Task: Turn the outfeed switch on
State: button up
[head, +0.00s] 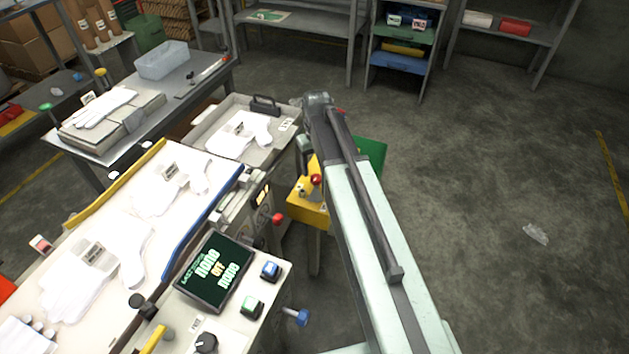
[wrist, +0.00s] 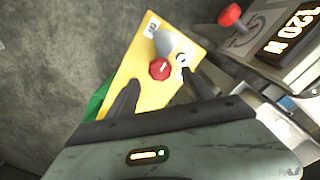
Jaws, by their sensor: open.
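A yellow box (head: 309,208) stands at the end of the bench, partly behind my arm. Its switch has a red knob (head: 316,180); in the wrist view the red knob (wrist: 160,69) tips a grey lever on the yellow face (wrist: 135,65). I take this as the outfeed switch, though no name on it is readable. One small white label lies near the lever's base and another mark lies to its right. My gripper (wrist: 159,80) is open, with its dark fingers on either side of the red knob in the picture. Contact cannot be told.
A dark screen (head: 213,270) shows green words and "OFF", beside blue and green buttons. A tray with gloves (head: 205,155) is left of my arm. Floor at right is mostly clear.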

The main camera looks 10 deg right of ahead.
aim_at(316, 177)
notch_tip(316, 177, down, 5)
jog(key=b, duration=0.3)
jog(key=shift+r, duration=0.25)
